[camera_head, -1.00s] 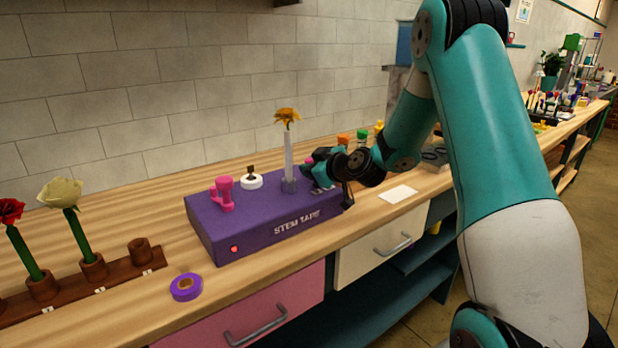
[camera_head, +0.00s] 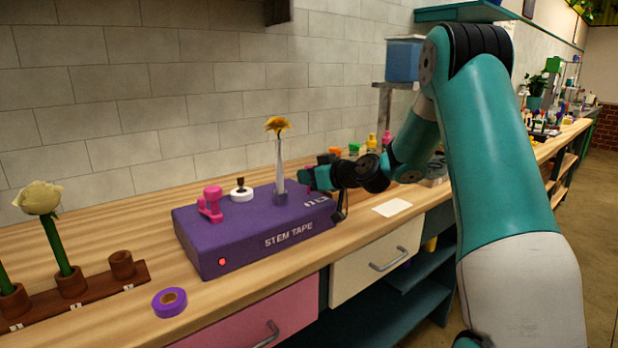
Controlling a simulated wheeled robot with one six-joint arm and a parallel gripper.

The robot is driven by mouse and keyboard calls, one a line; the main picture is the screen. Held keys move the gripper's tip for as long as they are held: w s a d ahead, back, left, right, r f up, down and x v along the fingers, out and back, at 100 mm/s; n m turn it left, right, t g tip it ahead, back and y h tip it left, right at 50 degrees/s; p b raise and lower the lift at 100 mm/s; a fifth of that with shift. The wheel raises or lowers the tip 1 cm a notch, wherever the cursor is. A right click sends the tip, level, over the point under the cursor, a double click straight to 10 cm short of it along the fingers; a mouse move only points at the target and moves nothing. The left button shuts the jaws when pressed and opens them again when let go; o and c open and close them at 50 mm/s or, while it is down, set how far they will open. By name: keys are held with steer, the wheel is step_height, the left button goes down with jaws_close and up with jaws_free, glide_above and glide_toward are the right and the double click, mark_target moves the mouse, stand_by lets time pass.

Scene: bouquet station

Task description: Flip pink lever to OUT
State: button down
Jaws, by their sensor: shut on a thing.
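The purple STEM TAPE box (camera_head: 250,238) sits on the wooden counter, with a red light on its front. My gripper (camera_head: 312,180) is at the right end of the box top, beside the flower holder. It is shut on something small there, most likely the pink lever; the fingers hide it. Pale lettering shows on the box top just below the gripper, too small to read surely. A pink upright fitting (camera_head: 211,203) stands at the left end of the box top.
A white spool (camera_head: 241,194) is on the box. A purple tape roll (camera_head: 170,301), a brown flower rack (camera_head: 100,290) and a white card (camera_head: 391,207) lie around it.

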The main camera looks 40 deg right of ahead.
steer(key=c, duration=1.3)
jaws_free()
steer(key=shift+o, duration=0.2)
steer(key=b+v, duration=0.3)
steer(key=v, duration=1.4)
steer(key=shift+s, duration=0.25)
